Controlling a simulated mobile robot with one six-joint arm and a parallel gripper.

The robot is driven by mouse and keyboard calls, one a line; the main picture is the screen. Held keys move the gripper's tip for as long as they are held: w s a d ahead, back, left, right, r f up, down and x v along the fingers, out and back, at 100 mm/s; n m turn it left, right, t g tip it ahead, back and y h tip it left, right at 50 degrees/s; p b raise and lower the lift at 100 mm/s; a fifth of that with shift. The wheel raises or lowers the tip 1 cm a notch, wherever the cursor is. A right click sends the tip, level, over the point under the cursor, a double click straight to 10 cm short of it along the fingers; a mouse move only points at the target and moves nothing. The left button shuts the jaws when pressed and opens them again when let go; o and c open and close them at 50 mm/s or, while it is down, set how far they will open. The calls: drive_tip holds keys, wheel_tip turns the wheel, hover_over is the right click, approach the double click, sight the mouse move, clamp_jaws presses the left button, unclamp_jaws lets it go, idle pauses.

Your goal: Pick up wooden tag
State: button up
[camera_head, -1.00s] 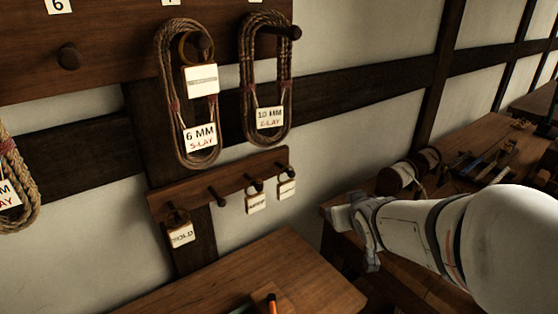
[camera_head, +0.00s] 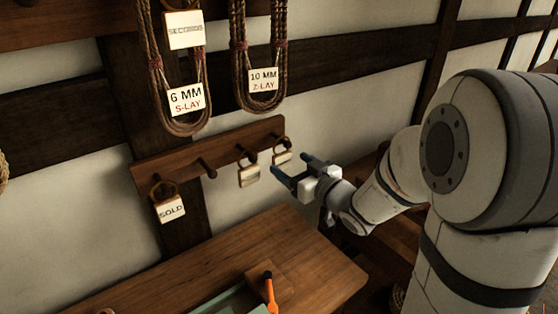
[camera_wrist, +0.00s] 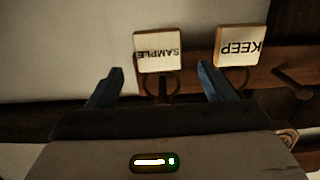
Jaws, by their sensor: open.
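Several pale wooden tags hang by rings from pegs on a small wooden peg rail (camera_head: 222,150). The SOLD tag (camera_head: 171,209) is at the left, and two more tags (camera_head: 249,174) and (camera_head: 282,157) hang at the right. In the wrist view, which appears upside down, these read SAMPLE (camera_wrist: 158,52) and KEEP (camera_wrist: 239,47). My gripper (camera_head: 290,168) is open and empty, just right of the rail's right end. In the wrist view the SAMPLE tag shows between the blue fingers (camera_wrist: 161,80), beyond their tips; the KEEP tag is beside the right finger.
Rope coils (camera_head: 260,45) and (camera_head: 176,70) hang above the rail with paper labels; a SECONDS tag (camera_head: 184,30) hangs at the left coil. Below stands a wooden bench (camera_head: 320,262) with a green tray (camera_head: 232,302) and an orange-handled tool (camera_head: 270,291).

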sight(282, 153)
drive_tip(key=x, duration=0.5)
drive_tip(key=shift+r+p, duration=0.1)
drive_tip(key=shift+p, duration=0.25)
drive_tip(key=shift+c, duration=0.4)
drive_tip(key=c, duration=0.9)
drive_tip(key=shift+r, duration=0.15)
drive_tip(key=shift+c, duration=0.2)
drive_tip(key=shift+r, duration=0.6)
drive_tip(key=f+b+v, duration=0.1)
drive_tip(key=b+v, duration=0.7)
drive_tip(key=v, duration=1)
